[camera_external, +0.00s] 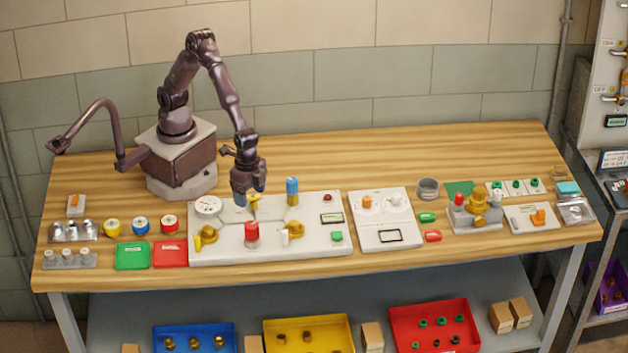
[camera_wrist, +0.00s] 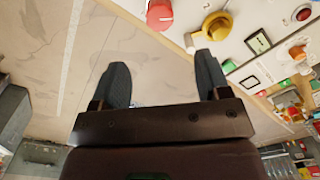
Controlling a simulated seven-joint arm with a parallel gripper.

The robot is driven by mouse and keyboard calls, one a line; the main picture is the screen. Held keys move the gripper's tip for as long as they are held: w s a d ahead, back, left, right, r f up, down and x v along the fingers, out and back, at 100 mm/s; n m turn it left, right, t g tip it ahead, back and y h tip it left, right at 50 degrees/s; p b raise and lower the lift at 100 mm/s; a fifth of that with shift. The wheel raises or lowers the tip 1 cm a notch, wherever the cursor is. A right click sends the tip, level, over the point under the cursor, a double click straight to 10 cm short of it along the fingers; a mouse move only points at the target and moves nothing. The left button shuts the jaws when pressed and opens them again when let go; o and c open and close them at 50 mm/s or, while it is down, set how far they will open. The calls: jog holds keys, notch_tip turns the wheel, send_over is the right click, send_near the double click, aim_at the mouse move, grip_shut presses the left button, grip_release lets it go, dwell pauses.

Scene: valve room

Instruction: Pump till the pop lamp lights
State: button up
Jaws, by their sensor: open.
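A white panel (camera_external: 272,250) lies on the bench with a round gauge (camera_external: 208,206), a red knob (camera_external: 251,234), a blue-topped post (camera_external: 292,188) and brass valves (camera_external: 293,230). A small red lamp (camera_external: 327,197) sits at its right rear; it also shows in the wrist view (camera_wrist: 303,13). I cannot tell whether it is lit or which part is the pump. My gripper (camera_external: 249,200) is open, pointing down over the panel's rear edge between gauge and blue post. In the wrist view its fingers (camera_wrist: 163,76) are apart and empty; the red knob (camera_wrist: 160,14) shows beyond them.
A second white panel (camera_external: 383,240) with an orange knob (camera_external: 367,202) stands to the right. A grey cup (camera_external: 428,188) and a brass valve block (camera_external: 477,212) lie farther right. Coloured discs (camera_external: 140,225) and pads stand at the left. The bench's rear strip is mostly clear.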

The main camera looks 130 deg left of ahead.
aim_at(252, 225)
notch_tip(252, 225, down, 13)
jog(key=shift+r, duration=0.1)
dwell(0.4)
jog(key=c, duration=0.9)
jog(key=shift+c, duration=0.2)
